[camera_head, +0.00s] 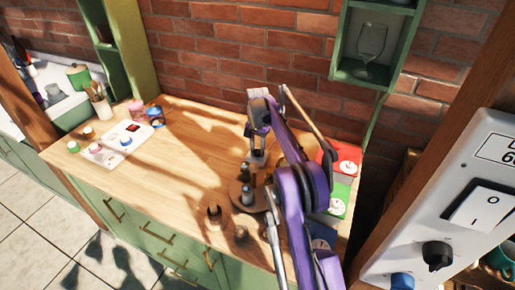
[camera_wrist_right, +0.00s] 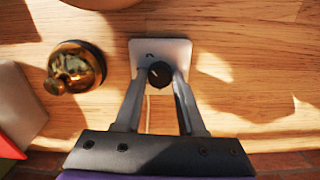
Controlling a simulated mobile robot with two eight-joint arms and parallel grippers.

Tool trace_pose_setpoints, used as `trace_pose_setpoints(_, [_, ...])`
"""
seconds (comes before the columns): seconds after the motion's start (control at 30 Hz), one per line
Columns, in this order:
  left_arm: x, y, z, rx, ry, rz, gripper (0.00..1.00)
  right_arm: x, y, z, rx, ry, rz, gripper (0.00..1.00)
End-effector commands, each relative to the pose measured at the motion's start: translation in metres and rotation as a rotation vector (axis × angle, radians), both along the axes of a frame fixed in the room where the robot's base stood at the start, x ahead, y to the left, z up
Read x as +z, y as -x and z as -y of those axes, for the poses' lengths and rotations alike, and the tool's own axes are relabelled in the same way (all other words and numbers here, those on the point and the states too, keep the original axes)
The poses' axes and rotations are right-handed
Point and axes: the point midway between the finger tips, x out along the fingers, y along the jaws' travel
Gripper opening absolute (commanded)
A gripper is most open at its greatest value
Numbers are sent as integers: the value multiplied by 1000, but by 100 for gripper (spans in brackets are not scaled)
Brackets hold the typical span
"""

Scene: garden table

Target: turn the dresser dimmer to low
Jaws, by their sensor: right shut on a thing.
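The dimmer is a small pale plate (camera_wrist_right: 176,52) with a round black knob (camera_wrist_right: 159,74), lying on the wooden dresser top (camera_head: 190,135). My right gripper (camera_wrist_right: 158,80) is shut on the knob, one finger on each side of it. In the head view my right gripper (camera_head: 258,158) reaches down to the dresser top near the brick wall, and the dimmer is mostly hidden there by the gripper and arm. A small mark shows on the plate beyond the knob; I cannot read the knob's setting. My left gripper is not in view.
A brass bell (camera_wrist_right: 76,66) stands close beside the dimmer. Red (camera_head: 349,167) and green (camera_head: 339,201) boxes with dials lie right of my arm. A round wooden tray (camera_head: 238,189) is in front. A white panel (camera_head: 125,136) lies left; a switch box (camera_head: 450,215) stands in the right foreground.

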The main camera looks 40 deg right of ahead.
Motion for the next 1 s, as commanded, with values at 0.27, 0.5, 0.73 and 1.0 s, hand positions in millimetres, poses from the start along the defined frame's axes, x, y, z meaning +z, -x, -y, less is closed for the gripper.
trace_pose_setpoints(0.27, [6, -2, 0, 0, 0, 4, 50, 1, 0, 0, 252, 1, 0, 0])
trace_pose_setpoints(0.5, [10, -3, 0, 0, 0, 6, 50, 1, 0, 0, 479, 1, 0, 0])
trace_pose_setpoints(0.73, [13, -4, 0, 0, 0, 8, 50, 1, 0, 0, 698, 1, 0, 0])
trace_pose_setpoints(1.0, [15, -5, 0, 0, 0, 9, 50, 1, 0, 0, 954, 1, 0, 0])
